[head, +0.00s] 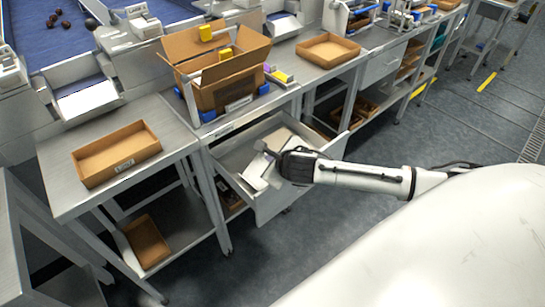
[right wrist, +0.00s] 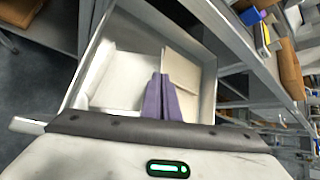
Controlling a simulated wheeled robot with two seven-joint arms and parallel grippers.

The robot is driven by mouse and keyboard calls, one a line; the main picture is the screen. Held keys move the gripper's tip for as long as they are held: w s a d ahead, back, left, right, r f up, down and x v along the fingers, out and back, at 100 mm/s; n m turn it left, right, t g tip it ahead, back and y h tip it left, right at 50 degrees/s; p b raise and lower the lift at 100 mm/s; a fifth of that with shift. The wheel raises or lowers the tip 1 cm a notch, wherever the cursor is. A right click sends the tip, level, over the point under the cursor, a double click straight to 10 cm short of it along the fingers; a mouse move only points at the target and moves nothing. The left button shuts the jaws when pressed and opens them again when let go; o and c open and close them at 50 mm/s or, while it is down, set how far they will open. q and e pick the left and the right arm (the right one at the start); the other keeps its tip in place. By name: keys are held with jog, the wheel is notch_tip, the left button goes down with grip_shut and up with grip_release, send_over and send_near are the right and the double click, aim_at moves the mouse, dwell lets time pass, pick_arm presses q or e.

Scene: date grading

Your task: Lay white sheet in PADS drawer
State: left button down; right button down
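The PADS drawer (head: 228,148) is pulled out under the middle bench; its open tray (right wrist: 208,93) fills the right wrist view. My right gripper (head: 267,152) is over the drawer near its front, fingers pointing in. In the right wrist view its two fingers (right wrist: 162,82) are close together. The white sheet (head: 256,172) is at the fingertips, at the drawer's front left; it also shows left of the fingers (right wrist: 122,82). The fingers seem shut on its edge, though the contact is partly hidden. A beige pad (right wrist: 184,66) lies in the drawer to the right. My left gripper is out of view.
A large open cardboard box (head: 213,92) stands on the bench above the drawer. A shallow cardboard tray (head: 117,153) is on the left bench, another (head: 328,50) farther right. The floor (head: 330,215) in front of the drawer is clear.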

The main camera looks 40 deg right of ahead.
jog(key=c, duration=2.5)
grip_release()
jog(key=shift+f, duration=0.1)
jog(key=o, duration=0.5)
jog(key=shift+c, duration=0.2)
jog(key=shift+s+r, duration=0.1)
jog(key=shift+r, duration=0.15)
jog(key=v, duration=1.1)
jog(key=shift+s+r, duration=0.2)
jog(key=shift+s, duration=0.05)
jog(key=shift+a, duration=0.1)
